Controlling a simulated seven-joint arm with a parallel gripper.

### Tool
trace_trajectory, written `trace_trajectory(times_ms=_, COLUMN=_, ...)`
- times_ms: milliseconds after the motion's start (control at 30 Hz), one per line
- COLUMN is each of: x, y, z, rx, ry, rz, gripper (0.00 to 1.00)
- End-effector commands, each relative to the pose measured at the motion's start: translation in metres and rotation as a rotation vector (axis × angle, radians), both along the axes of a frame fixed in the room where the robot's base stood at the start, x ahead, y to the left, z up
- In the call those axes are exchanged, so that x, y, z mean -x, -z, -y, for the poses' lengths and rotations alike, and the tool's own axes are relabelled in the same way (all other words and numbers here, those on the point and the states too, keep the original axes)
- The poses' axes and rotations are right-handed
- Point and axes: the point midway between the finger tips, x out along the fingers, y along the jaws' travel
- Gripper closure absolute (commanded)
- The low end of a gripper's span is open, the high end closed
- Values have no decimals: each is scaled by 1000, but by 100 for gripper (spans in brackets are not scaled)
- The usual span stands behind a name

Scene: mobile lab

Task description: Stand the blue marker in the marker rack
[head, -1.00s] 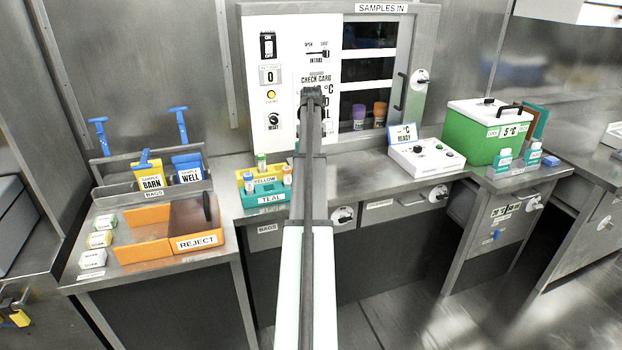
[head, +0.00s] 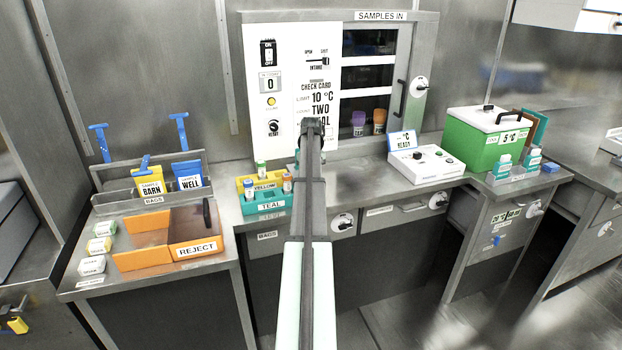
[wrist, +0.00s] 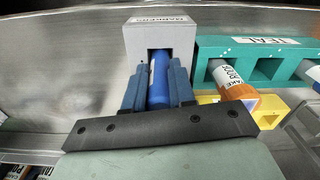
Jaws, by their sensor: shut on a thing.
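My gripper (wrist: 158,68) is shut on the blue marker (wrist: 158,85), with one blue finger on each side of it in the wrist view. The marker rack (wrist: 174,36) is a pale grey block with a label, directly beyond the fingertips. The marker's far end overlaps the rack's dark slot. I cannot tell how deep it sits in the slot or whether it touches the rack's walls. In the head view my arm hides the gripper, the marker and most or all of the rack.
A teal rack (wrist: 212,50) stands close to the right of the marker rack, with an orange-capped tube (wrist: 238,92) and a yellow rack (wrist: 268,108) beside it. In the head view, the orange reject bin (head: 140,257) is farther left and a white control box (head: 425,165) is to the right.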

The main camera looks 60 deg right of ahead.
Motion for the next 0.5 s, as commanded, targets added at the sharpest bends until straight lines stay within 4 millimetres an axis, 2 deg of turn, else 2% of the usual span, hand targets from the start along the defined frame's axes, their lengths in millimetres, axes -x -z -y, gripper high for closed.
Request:
trace_trajectory(times_ms=67, x=0, y=2, z=0, rx=0, ry=0, rz=0, gripper=100)
trace_trajectory(times_ms=100, x=0, y=2, z=0, rx=0, ry=0, rz=0, gripper=74)
trace_trajectory(times_ms=333, x=0, y=2, z=0, rx=0, ry=0, rz=0, gripper=52)
trace_trajectory(times_ms=500, x=0, y=2, z=0, rx=0, ry=0, rz=0, gripper=50)
